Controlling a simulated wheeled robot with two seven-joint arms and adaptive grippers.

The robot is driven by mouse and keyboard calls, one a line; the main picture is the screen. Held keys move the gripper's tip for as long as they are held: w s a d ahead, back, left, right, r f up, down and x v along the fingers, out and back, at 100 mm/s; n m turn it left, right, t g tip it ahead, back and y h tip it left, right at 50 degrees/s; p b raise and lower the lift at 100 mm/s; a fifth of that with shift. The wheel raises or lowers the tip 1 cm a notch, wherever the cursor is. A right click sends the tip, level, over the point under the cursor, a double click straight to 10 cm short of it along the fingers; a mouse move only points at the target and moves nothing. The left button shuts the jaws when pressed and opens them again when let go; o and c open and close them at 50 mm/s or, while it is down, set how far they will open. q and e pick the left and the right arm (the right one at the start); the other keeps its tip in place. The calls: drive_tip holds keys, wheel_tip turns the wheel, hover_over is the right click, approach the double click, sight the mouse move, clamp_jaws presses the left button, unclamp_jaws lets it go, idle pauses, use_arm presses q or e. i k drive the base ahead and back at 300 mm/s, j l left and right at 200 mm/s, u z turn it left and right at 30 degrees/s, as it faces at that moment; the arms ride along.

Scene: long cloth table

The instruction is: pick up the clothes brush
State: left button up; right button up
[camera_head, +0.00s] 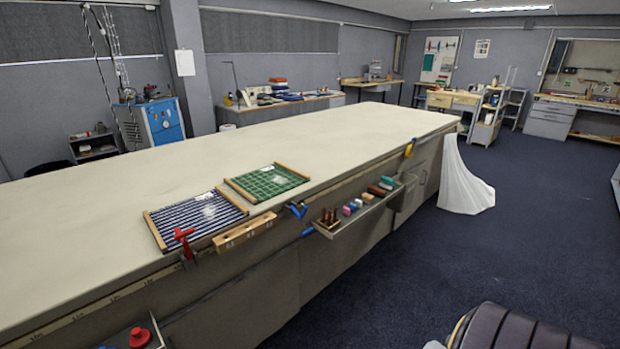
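I cannot make out the clothes brush for certain. A small dark brown block (377,190), which may be it, lies on the narrow shelf (340,232) along the front of the long table (330,135). It is too small to show bristles. Pink, blue, red and teal pieces lie beside it, and a rack of brown pegs (329,217) stands at the shelf's near end. Neither of my grippers is in view.
A striped framed cloth (196,218) and a green framed cloth (267,182) lie near the table's front edge. A red clamp (184,238) and a wooden holder (245,231) are at that edge. White cloth (463,180) hangs to the floor. Dark floor (400,285) in front is mostly clear.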

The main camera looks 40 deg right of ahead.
sight(378, 192)
drive_tip(key=z, duration=1.85)
